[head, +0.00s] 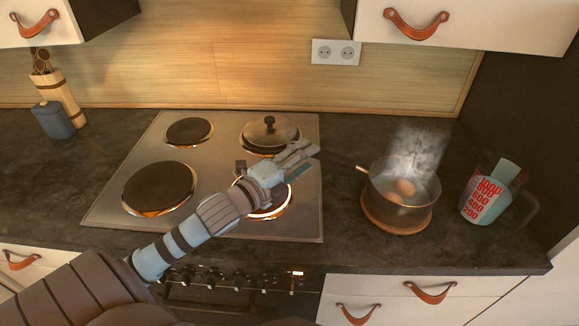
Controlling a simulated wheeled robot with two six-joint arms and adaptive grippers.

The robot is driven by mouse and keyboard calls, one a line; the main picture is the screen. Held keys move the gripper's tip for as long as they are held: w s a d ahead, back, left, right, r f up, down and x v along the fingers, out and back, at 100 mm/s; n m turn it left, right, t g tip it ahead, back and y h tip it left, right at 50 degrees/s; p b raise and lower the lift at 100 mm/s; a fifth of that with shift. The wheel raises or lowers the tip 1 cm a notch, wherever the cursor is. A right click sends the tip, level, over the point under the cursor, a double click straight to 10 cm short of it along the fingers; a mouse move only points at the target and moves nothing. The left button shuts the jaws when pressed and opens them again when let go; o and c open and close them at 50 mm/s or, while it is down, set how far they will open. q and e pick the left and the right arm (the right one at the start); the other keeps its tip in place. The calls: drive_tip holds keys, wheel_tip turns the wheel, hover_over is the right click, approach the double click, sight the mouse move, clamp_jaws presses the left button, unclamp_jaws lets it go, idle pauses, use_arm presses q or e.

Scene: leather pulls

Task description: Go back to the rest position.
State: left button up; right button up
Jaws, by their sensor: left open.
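My left gripper (303,164) is open above the right side of the stove, its fingers pointing right toward the pot's handle. My left arm comes in from the lower left and crosses over the front right burner (268,208), which glows orange. A steaming pot (398,206) with eggs (403,188) in it stands on a round wooden trivet (380,222) on the counter. Its dark handle (338,158) points left and ends near my fingertips; I cannot tell whether they touch. My right gripper is not in view.
The stove (225,152) has a lidded pan (270,132) at the back right. A measuring cup (487,196) stands right of the pot. A blue-grey jar (54,120) and a wooden utensil holder (62,92) stand at the far left. Upper cabinets (480,26) overhang the counter (475,245).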

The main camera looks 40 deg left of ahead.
use_arm(q)
drive_tip(key=s+a, duration=0.1)
drive_tip(key=s, duration=0.5)
drive_tip(key=shift+s+r, duration=0.25)
drive_tip(key=shift+s, duration=0.1)
